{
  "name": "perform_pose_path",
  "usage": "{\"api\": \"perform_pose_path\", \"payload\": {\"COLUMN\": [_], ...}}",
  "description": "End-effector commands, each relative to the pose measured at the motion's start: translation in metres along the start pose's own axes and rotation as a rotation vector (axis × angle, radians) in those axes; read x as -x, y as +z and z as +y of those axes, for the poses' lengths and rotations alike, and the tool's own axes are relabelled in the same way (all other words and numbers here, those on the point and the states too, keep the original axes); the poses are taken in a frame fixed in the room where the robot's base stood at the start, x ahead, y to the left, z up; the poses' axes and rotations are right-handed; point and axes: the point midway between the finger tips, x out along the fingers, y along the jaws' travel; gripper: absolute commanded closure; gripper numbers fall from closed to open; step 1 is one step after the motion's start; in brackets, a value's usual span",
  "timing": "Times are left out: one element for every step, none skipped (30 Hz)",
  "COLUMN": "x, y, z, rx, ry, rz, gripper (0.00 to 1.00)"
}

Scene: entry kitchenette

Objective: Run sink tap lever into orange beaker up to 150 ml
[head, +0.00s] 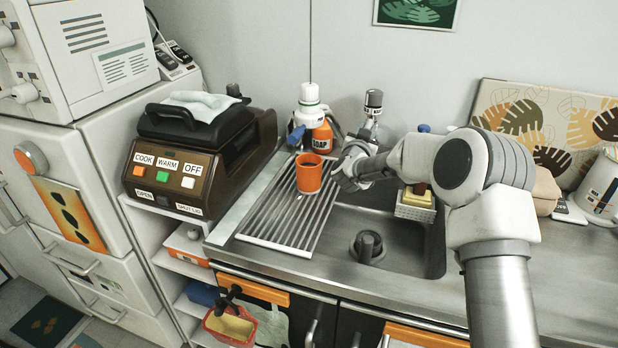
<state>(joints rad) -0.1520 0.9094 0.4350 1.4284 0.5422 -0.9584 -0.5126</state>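The orange beaker (309,172) stands upright on the ribbed drainboard (285,215), left of the sink basin (405,255). Its open top faces up; its contents and scale marks cannot be made out. My gripper (343,172) is just right of the beaker, apparently with a small gap. Its fingers are small and partly hidden, so their opening cannot be told. A metal upright with a dark cap (373,100), apparently the sink tap, rises behind my gripper. Its lower part and spout are mostly hidden by my arm, and no water stream shows.
A soap bottle (322,135) and a white-capped bottle (309,95) stand behind the beaker. A brown cooker (195,165) is at left. A sponge caddy (415,208) sits by the basin's far right edge. A dark drain piece (368,246) stands in the basin.

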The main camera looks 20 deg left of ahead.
Motion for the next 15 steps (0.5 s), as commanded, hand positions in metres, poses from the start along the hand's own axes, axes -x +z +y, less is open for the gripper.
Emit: {"api": "perform_pose_path", "payload": {"x": [0.0001,0.0001,0.0001,0.0001,0.0001,0.0001,0.0001,0.0001,0.0001,0.0001,0.0,-0.0003,-0.0005,-0.0008,-0.0012], "y": [-0.0001,-0.0001,-0.0001,-0.0001,-0.0001,-0.0001,-0.0001,-0.0001,-0.0001,0.0,0.0002,0.0004,0.0005,0.0005,0.0003], "z": [0.0,0.0,0.0,0.0,0.0,0.0,-0.0001,-0.0001,0.0,0.0002,0.0007,0.0015,0.0023,0.0031,0.0043], "rx": [0.0,0.0,0.0,0.0,0.0,0.0,0.0,0.0,0.0,0.0,0.0,0.0,-0.001,-0.002,-0.001], "ry": [0.0,0.0,0.0,0.0,0.0,0.0,0.0,0.0,0.0,-0.001,-0.003,-0.009,-0.015,-0.023,-0.037], "rz": [0.0,0.0,0.0,0.0,0.0,0.0,0.0,0.0,0.0,0.0,0.0,0.0,0.0,-0.001,-0.002], "gripper": [1.0,1.0,1.0,1.0,1.0,1.0,1.0,1.0,1.0,1.0,1.0,1.0,1.0,1.0,1.0]}}
